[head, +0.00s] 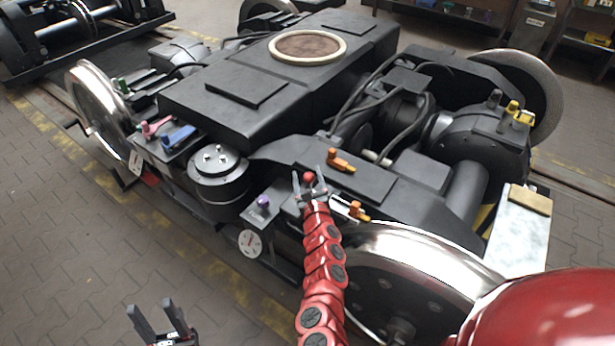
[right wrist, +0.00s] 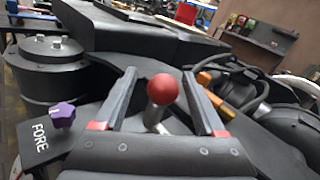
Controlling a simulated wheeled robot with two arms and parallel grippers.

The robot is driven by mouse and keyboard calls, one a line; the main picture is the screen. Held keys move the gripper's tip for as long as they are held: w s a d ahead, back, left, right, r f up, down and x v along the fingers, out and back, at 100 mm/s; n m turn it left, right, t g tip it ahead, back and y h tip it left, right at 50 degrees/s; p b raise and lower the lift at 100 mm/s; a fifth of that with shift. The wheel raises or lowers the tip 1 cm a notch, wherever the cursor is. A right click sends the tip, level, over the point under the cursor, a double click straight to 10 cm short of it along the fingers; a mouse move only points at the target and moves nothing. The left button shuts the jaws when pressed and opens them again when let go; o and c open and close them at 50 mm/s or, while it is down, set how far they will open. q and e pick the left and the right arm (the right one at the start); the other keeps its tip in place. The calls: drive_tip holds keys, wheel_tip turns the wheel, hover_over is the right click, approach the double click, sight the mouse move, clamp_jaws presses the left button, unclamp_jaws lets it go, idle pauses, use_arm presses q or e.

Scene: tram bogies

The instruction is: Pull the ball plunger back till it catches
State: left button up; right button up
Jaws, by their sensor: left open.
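The ball plunger, a red ball (right wrist: 163,88) on a grey rod (right wrist: 154,115), stands up from the bogie frame. In the head view the red ball (head: 309,177) shows at the end of my right arm. My right gripper (right wrist: 159,72) is open, with one finger on each side of the ball and visible gaps between them. In the head view my right gripper (head: 308,182) is over the near side of the bogie. The plunger's base is hidden behind the gripper body. My left gripper (head: 160,308) is open and empty, low over the floor at the bottom left.
A purple knob (head: 263,201) sits left of my right gripper, on a plate marked FORE (right wrist: 40,138). Orange handles (head: 341,160) (head: 358,211) stand close on the right. A black cylinder (head: 218,178) and a shiny wheel (head: 415,262) flank the spot. The floor at left is clear.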

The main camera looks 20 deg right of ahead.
sight(309, 181)
drive_tip(key=shift+s, duration=0.35)
drive_tip(key=s+p, duration=0.1)
drive_tip(key=s, duration=0.3)
drive_tip(key=s+p, duration=0.1)
drive_tip(key=s, duration=0.1)
drive_tip(key=shift+a+p, duration=0.3)
drive_tip(key=shift+a, duration=0.1)
drive_tip(key=s+a, duration=0.1)
drive_tip(key=s, duration=0.9)
drive_tip(key=shift+s+a, duration=0.2)
drive_tip(key=shift+s, duration=0.1)
